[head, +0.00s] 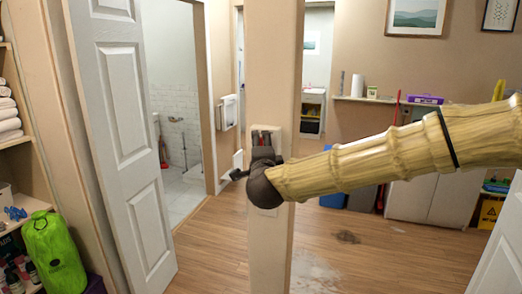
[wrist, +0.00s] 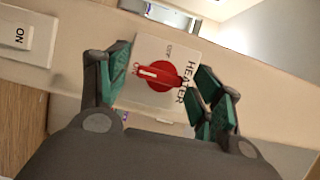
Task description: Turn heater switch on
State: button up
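The heater switch is a red round knob (wrist: 163,76) on a white plate (wrist: 150,47) marked HEATER, seen in the wrist view. A white mark on the knob points left, toward a small label that seems to read ON; another small label above seems to read OFF. My gripper (wrist: 165,85) is open, with one green-padded finger on each side of the knob. Whether a pad touches the knob I cannot tell. In the head view my gripper (head: 263,150) is at the beige post (head: 272,60), and it largely hides the switch there.
Another white switch (wrist: 22,35) marked ON is on the same surface, at the left of the wrist view. A white door (head: 125,130) stands open at left, beside shelves with towels (head: 8,115) and a green bag (head: 53,252).

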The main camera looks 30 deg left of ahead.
jog(key=shift+d, duration=0.1)
jog(key=v, duration=1.1)
jog(key=shift+s+d, duration=0.2)
jog(key=shift+s, duration=0.15)
